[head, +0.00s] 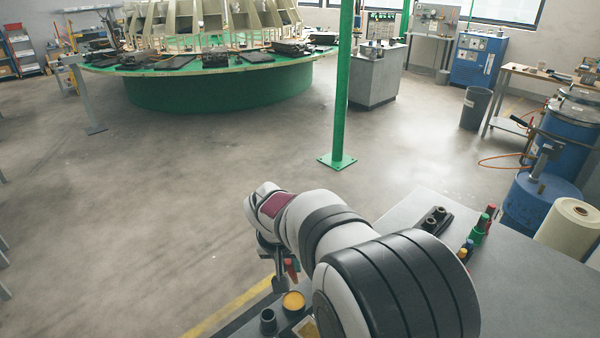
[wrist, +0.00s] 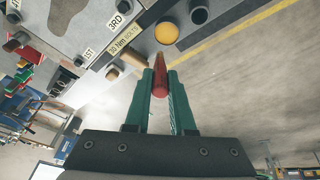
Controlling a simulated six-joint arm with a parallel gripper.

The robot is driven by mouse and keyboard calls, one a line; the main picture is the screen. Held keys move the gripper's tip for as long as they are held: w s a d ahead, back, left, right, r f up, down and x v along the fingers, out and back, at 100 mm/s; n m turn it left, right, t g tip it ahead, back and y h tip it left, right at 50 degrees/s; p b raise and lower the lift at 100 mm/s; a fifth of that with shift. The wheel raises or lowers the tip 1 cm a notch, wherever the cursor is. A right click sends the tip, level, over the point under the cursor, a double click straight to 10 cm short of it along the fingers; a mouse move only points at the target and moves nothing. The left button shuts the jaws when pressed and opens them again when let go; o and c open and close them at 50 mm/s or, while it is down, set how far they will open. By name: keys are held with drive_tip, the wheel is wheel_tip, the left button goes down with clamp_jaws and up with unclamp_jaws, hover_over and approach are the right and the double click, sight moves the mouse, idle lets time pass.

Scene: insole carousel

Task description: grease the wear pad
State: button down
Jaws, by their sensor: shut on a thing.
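My gripper (wrist: 161,76) has its green fingers closed around a red cylindrical tool (wrist: 160,88), whose tip points away from the palm. In the head view the red tool (head: 291,268) shows beside my gripper (head: 281,280), above the near edge of the bench. A yellow round-topped piece (head: 293,301) sits on the bench just below; in the wrist view the yellow piece (wrist: 167,33) lies beyond the tool's tip, apart from it in the picture. I cannot tell which piece is the wear pad.
Dark cups (head: 268,318) stand beside the yellow piece. The grey bench (head: 510,290) carries a black holder (head: 436,220) and red and green pieces (head: 480,230). Labels reading 3RD, 1ST and 30 Nm BOLTS (wrist: 125,38) mark it. A green carousel (head: 220,95) stands far off across open floor.

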drive_tip(key=s+d+r, duration=0.9)
drive_tip(key=d+r, duration=0.1)
drive_tip(key=d, duration=0.4)
drive_tip(key=w+a+g, duration=0.3)
drive_tip(key=w+a, duration=0.1)
drive_tip(key=a, duration=0.6)
drive_tip(key=shift+g+y, duration=0.4)
drive_tip(key=shift+y, duration=0.1)
drive_tip(key=shift+a+f, duration=0.25)
drive_tip(key=shift+f, duration=0.65)
drive_tip(key=shift+a+f, duration=0.2)
drive_tip(key=shift+f, duration=0.65)
drive_tip(key=shift+a+f, duration=0.25)
drive_tip(key=shift+f, duration=0.65)
